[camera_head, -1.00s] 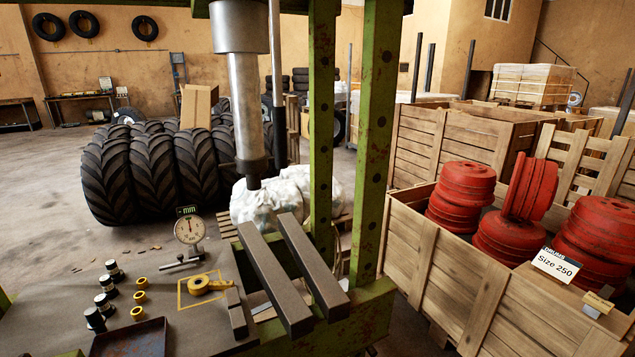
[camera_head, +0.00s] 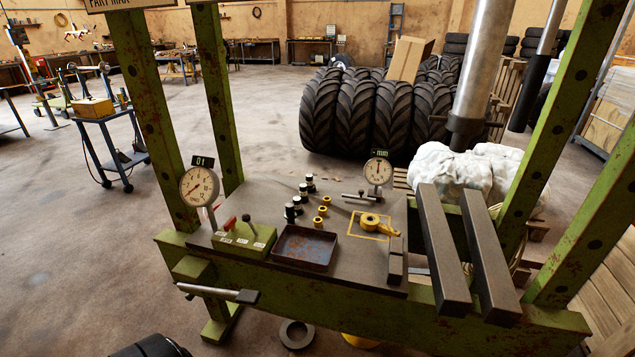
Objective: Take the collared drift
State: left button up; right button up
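Several small black-and-silver cylinders (camera_head: 298,200) stand in a row on the grey top of the green press bench (camera_head: 350,235). A yellow tool with a round head (camera_head: 371,221) lies inside a yellow outlined square on the right. A thin metal rod with a small block (camera_head: 362,197) lies behind it. I cannot tell which of these, if any, is the collared drift. Neither gripper is in view.
A rusty tray (camera_head: 305,247), a lever box (camera_head: 244,236) and two dial gauges (camera_head: 199,187) (camera_head: 378,171) are on the bench. Two heavy bars (camera_head: 440,250) (camera_head: 490,258) lie below the press ram (camera_head: 483,75). Green posts (camera_head: 155,115) flank the bench.

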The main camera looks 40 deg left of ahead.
aim_at(290, 214)
jog(key=u, duration=1.5)
jog(key=z, duration=0.25)
